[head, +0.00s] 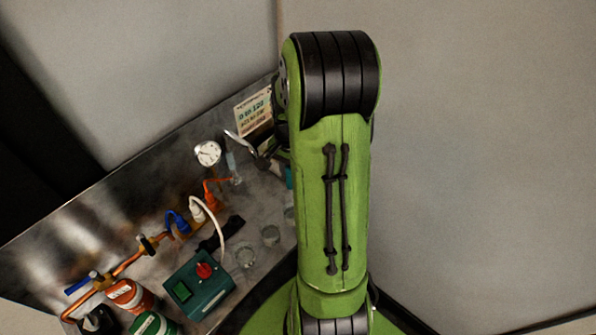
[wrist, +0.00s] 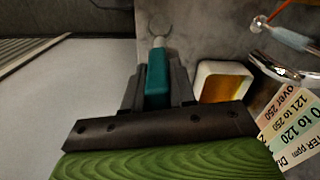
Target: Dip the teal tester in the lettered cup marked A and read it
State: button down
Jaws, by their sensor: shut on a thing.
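The teal tester (wrist: 156,78) is held between the dark jaws of my gripper (wrist: 158,88) in the wrist view. Its pale narrow tip points away from the gripper, toward a faint round outline that may be a clear cup (wrist: 162,22). I cannot tell whether the tip is inside it. In the head view, my green arm hides most of the gripper; a small teal piece (head: 289,178) shows at the arm's left edge. Several clear cups, including a larger one (head: 245,257) and another (head: 270,236), stand on the grey bench. No letters on them are readable.
A white square dish with amber contents (wrist: 224,82) lies right of the gripper, near a colour-banded ppm card (wrist: 292,118). The bench (head: 125,210) also carries a green box with a red knob (head: 198,285), copper piping (head: 130,262), a round gauge (head: 208,153) and spools (head: 130,295).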

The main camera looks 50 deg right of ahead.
jog(key=shift+d+f, duration=0.15)
jog(key=shift+f, duration=0.3)
jog(key=shift+a+f+b, duration=0.2)
jog(key=shift+f+b, duration=0.35)
jog(key=shift+b, duration=0.05)
jog(key=shift+a+f+b, duration=0.15)
jog(key=shift+f+b, duration=0.4)
jog(key=shift+b, duration=0.05)
jog(key=shift+d+f+b, duration=0.2)
jog(key=shift+f+b, duration=0.75)
jog(key=shift+f, duration=0.25)
notch_tip(320, 180, down, 5)
jog(key=b, duration=0.4)
jog(key=shift+r, duration=0.1)
jog(key=shift+r, duration=0.1)
jog(key=shift+r+p, duration=3.45)
jog(key=shift+r, duration=0.8)
